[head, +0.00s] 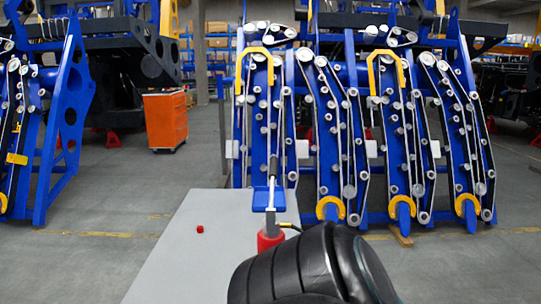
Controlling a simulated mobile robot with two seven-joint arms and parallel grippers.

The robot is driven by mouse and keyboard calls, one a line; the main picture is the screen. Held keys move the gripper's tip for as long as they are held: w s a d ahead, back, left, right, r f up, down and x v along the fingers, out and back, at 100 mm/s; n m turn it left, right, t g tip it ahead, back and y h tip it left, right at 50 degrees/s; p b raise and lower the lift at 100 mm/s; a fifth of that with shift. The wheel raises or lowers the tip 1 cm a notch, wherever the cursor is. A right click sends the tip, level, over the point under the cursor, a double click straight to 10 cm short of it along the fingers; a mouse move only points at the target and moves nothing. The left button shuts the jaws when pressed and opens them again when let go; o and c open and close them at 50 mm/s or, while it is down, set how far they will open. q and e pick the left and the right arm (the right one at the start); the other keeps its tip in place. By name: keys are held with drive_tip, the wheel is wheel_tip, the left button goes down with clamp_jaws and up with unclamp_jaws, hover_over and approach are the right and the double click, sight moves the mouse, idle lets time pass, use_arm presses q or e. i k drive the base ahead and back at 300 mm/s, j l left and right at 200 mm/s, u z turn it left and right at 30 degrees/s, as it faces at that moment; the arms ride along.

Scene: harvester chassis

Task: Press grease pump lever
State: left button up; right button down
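The grease pump (269,240) stands upright on a light grey tabletop (185,265), near its right side. It has a red body, a grey rod above it and a blue piece (268,198) on top. A thin lever with a dark grip (273,166) points up from the blue piece, in front of the blue chassis. A short hose leaves the pump to the right. A large black ribbed shape (300,270) covers the bottom centre and hides the tabletop there; I cannot tell whether it is part of my arm. No gripper fingers show in the head view.
A small red cap (200,229) lies on the tabletop left of the pump. Behind stands the blue harvester chassis (350,130) with rows of rollers. An orange tool cabinet (165,121) stands at the back left. The tabletop left of the pump is mostly clear.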

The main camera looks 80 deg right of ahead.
sight(273, 165)
drive_tip(key=z, duration=1.5)
